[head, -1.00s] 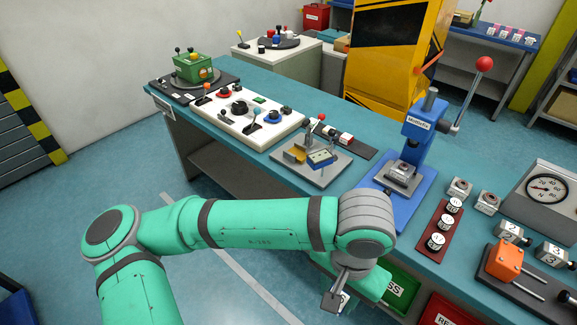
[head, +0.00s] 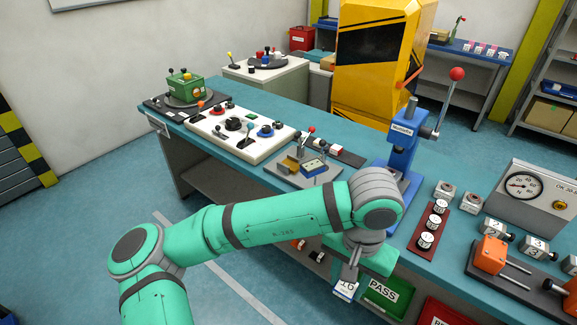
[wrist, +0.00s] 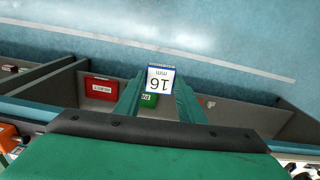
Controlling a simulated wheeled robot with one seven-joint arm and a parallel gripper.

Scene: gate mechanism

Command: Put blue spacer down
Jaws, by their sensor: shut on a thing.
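My gripper (head: 348,279) is shut on the blue spacer (head: 344,291), a small block with a white face marked 16 and a blue edge. In the head view it hangs in front of the bench's near edge, left of the green PASS bin (head: 381,293). In the wrist view the spacer (wrist: 160,82) sits between the two green fingers of my gripper (wrist: 159,97), its "16 mm" face showing upside down. It is clear of the bench, with the blue floor behind it. My arm hides part of the bench.
The blue press (head: 402,150) stands on the bench (head: 330,135), partly behind my arm. A dark red rack (head: 421,243) with several white-topped cylinders lies to its right. A red bin (head: 447,312) is right of the PASS bin. Open floor lies to the left.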

